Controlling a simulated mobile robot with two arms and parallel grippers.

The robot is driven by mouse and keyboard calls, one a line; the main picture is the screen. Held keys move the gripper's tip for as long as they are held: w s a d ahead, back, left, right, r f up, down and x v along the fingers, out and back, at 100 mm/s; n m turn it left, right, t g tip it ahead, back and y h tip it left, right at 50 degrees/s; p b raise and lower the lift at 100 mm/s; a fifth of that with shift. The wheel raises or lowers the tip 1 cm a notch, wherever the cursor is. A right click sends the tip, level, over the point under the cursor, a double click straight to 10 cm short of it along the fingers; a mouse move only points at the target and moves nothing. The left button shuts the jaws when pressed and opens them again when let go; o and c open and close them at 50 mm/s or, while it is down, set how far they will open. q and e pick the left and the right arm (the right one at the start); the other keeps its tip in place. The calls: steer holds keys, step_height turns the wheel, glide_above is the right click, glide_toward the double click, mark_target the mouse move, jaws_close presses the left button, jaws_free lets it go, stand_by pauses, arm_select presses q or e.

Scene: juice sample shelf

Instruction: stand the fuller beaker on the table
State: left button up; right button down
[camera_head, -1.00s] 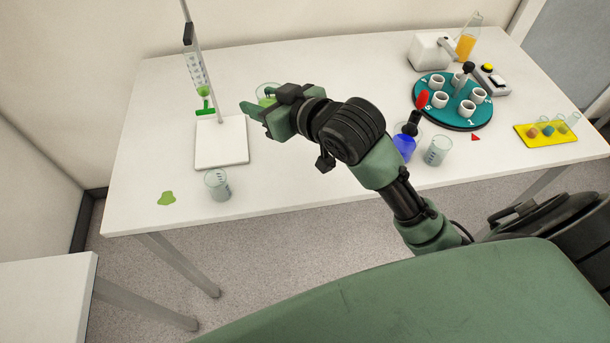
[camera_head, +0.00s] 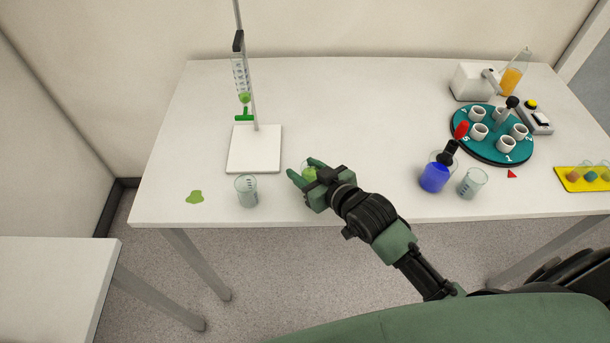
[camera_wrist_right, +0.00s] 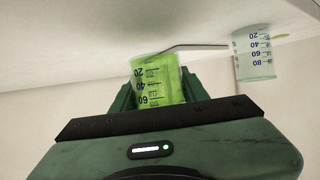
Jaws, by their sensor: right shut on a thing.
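A clear beaker with green liquid (camera_head: 309,173) is between the fingers of my right gripper (camera_head: 306,177), near the table's front edge. In the right wrist view the same beaker (camera_wrist_right: 157,80) shows its green contents and printed marks, with the fingers around its sides. My right gripper is shut on it. I cannot tell whether its base touches the table (camera_head: 345,100). A second beaker (camera_head: 246,191), which looks empty or nearly so, stands to its left; it also shows in the right wrist view (camera_wrist_right: 252,55). My left gripper is not in view.
A burette stand (camera_head: 255,150) is behind on the left, with a green spill (camera_head: 195,197) near the left edge. On the right are a blue flask (camera_head: 434,178), another beaker (camera_head: 472,183), a teal carousel (camera_head: 490,148) and a yellow rack (camera_head: 580,178). The table's middle is clear.

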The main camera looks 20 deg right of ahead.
step_height(320, 180, down, 2)
steer(key=shift+f, duration=0.2)
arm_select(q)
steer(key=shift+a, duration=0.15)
arm_select(e)
steer(key=shift+f, duration=0.15)
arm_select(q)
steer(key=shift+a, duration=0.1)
arm_select(e)
steer(key=shift+f, duration=0.15)
steer(key=c, duration=0.7)
jaws_free()
steer(key=shift+c, duration=0.2)
steer(key=b+v, duration=0.1)
steer(key=v, duration=1)
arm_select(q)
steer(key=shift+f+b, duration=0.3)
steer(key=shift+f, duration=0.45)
arm_select(e)
steer(key=shift+s+d+r, duration=0.15)
steer(key=shift+s+r, duration=0.3)
